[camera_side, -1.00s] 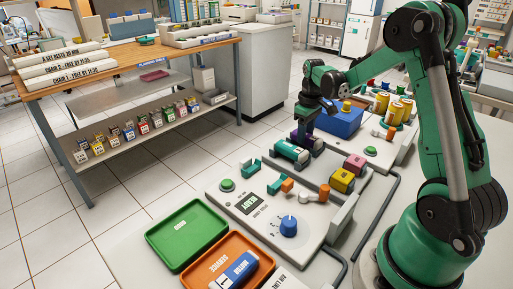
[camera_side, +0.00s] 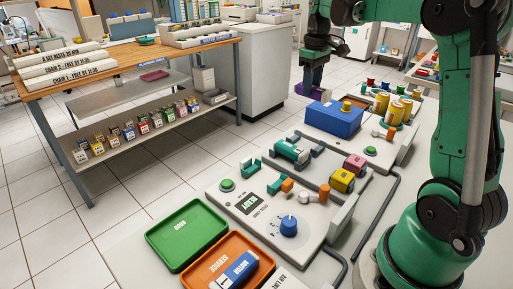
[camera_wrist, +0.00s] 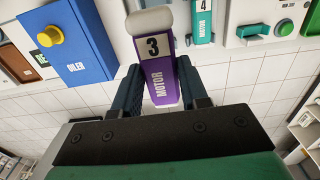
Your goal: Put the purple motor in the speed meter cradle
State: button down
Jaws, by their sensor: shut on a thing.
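My gripper (camera_wrist: 160,92) is shut on the purple motor (camera_wrist: 164,82), which is marked 3 and MOTOR. The meter panel (camera_side: 226,204) has a READY display, a green button and a blue knob (camera_side: 288,226). The teal motor (camera_side: 290,151), marked 4 in the wrist view (camera_wrist: 203,22), lies behind the panel.
A blue oiler box (camera_side: 333,119) with a yellow knob stands behind the teal motor. Yellow (camera_side: 342,180) and pink (camera_side: 355,164) blocks sit right of it. Green (camera_side: 187,232) and orange (camera_side: 214,253) trays are in front; the orange one holds a blue motor (camera_side: 236,268).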

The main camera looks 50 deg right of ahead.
notch_tip(320, 180, up, 6)
jog(key=shift+f, duration=0.1)
jog(key=shift+a+r, duration=0.1)
jog(key=shift+r, duration=0.15)
jog(key=a+f, duration=1.3)
jog(key=a, duration=0.4)
jog(key=shift+d+f, duration=0.1)
jog(key=shift+f, duration=2.95)
jog(key=shift+c, duration=1.9)
grip_release()
